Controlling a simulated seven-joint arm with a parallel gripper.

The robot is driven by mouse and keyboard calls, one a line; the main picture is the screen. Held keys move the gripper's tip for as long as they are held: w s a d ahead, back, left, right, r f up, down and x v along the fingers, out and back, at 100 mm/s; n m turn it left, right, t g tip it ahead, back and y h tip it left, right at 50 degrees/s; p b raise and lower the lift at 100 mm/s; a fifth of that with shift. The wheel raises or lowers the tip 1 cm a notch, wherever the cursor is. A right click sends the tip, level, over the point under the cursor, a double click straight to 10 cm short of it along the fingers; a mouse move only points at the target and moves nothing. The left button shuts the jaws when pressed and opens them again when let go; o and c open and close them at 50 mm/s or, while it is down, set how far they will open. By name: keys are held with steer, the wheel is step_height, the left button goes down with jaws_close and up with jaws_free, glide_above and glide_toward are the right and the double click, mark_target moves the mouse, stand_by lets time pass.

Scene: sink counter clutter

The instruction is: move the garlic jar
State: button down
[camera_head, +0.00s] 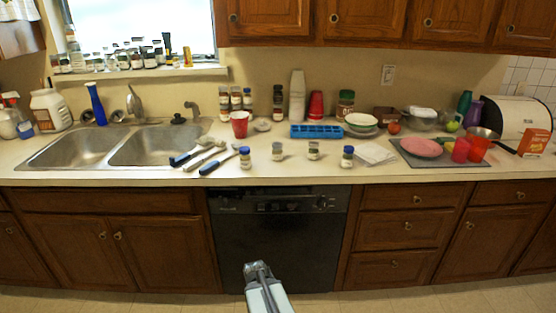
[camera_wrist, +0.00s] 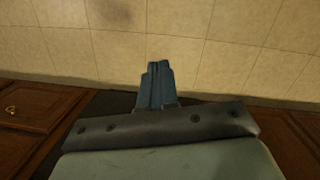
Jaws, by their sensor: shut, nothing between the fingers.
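Several small jars stand upright in a loose row near the counter's front edge. They are a blue-lidded jar (camera_head: 245,158), a pale-lidded jar (camera_head: 277,152), another pale-lidded jar (camera_head: 313,151) and a second blue-lidded jar (camera_head: 348,157). The labels are too small to read, so I cannot tell which is the garlic jar. My gripper (camera_head: 256,267) is low in front of the dishwasher, below the counter and apart from every jar. Its fingers are together and empty in the wrist view (camera_wrist: 157,82), which shows the tiled floor and cabinet fronts but no jar.
Behind are a red cup (camera_head: 240,124) and a blue tray (camera_head: 316,131). A dark mat (camera_head: 468,159) with a pink plate (camera_head: 421,147) lies right. The floor before the dishwasher (camera_head: 280,240) is clear.

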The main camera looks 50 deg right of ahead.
mark_target(277, 150)
steer(key=w+d+r+n+t+h, duration=0.2)
steer(key=d+r+h, duration=0.2)
steer(key=d+r, duration=0.75)
steer(key=w+d+r+n+t+h, duration=0.2)
steer(key=w+d+r+h, duration=0.15)
steer(key=d+r, duration=0.85)
steer(key=w+d+r+n+t+h, duration=0.1)
steer(key=w+r+n+t, duration=0.4)
steer(key=n, duration=1)
steer(key=w+d+r+n+t+h, duration=0.1)
steer(key=w+r+n+t+h, duration=0.2)
steer(key=r+n, duration=0.7)
steer(key=w+n+t, duration=0.2)
steer(key=n+t, duration=0.1)
steer(key=n, duration=0.1)
steer(key=shift+r+n, duration=0.35)
steer(key=shift+n, duration=0.05)
steer(key=x, duration=1.3)
steer(key=shift+w+d+r, duration=0.1)
steer(key=shift+d, duration=0.2)
steer(key=shift+w, duration=0.1)
